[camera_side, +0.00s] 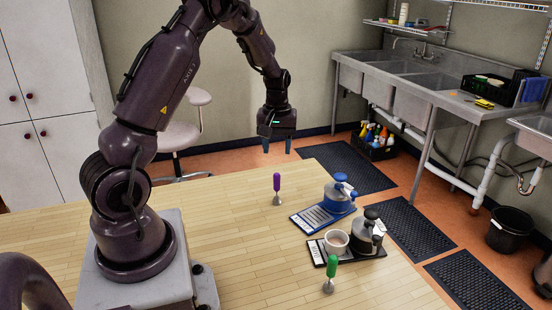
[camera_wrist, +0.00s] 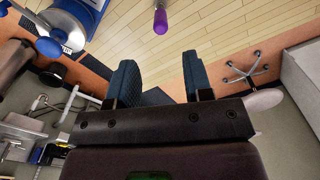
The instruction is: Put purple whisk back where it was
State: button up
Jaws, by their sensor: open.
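The purple whisk (camera_side: 277,187) stands upright on the wooden table, left of the blue tray, with its metal head down. Its purple handle (camera_wrist: 160,18) also shows at the top edge of the wrist view. A green whisk (camera_side: 330,272) stands upright near the front of the table. My gripper (camera_side: 276,146) is open and empty, high above the far side of the table and apart from the purple whisk. Its two blue fingers (camera_wrist: 160,82) are spread in the wrist view with nothing between them.
A blue tray (camera_side: 308,222) holds a blue kettle (camera_side: 338,196). Nearer, a dark tray (camera_side: 316,252) holds a white cup (camera_side: 336,241) and a black kettle (camera_side: 368,232). Sinks (camera_side: 395,75) stand beyond, across the floor.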

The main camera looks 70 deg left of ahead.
jog(key=d+r+m+t, duration=0.2)
jog(key=d+r+m, duration=0.1)
jog(key=d+r, duration=0.6)
jog(key=s+d+r+m+t, duration=0.1)
jog(key=s+d+r+m, duration=0.3)
jog(key=s+d, duration=0.3)
jog(key=s+d+r+m+t, duration=0.2)
jog(key=s+d+r+m, duration=0.3)
jog(key=d, duration=0.4)
jog(key=shift+s+d+r+m+t, duration=0.35)
jog(key=shift+s+m, duration=0.25)
jog(key=shift+s, duration=0.25)
